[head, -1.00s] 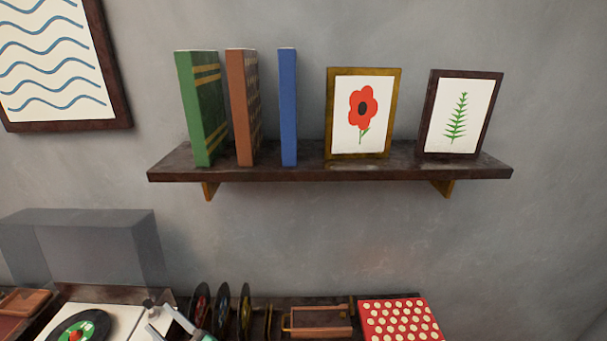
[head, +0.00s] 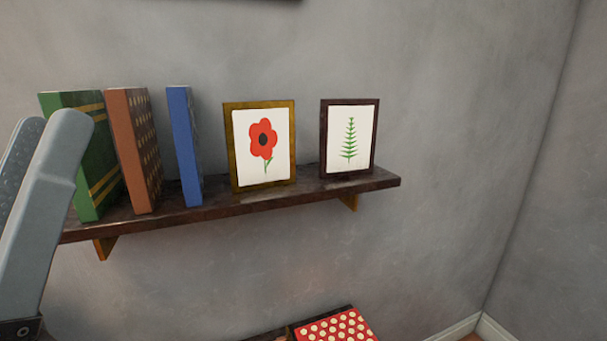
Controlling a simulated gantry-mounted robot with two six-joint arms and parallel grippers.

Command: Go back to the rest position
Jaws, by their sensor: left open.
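My left gripper (head: 48,123) is large and close at the left edge of the head view. Its grey fingers point up in front of the green book (head: 97,165) and cover part of it. The gripper is open, and I see nothing held between its fingers. I cannot tell how far it is from the book. My right gripper is out of view.
A dark wall shelf (head: 240,204) bears green, brown (head: 130,150) and blue (head: 184,145) books, a poppy picture (head: 260,148) and a fern picture (head: 349,138). A red dotted box (head: 338,325) sits below. The wall to the right is bare.

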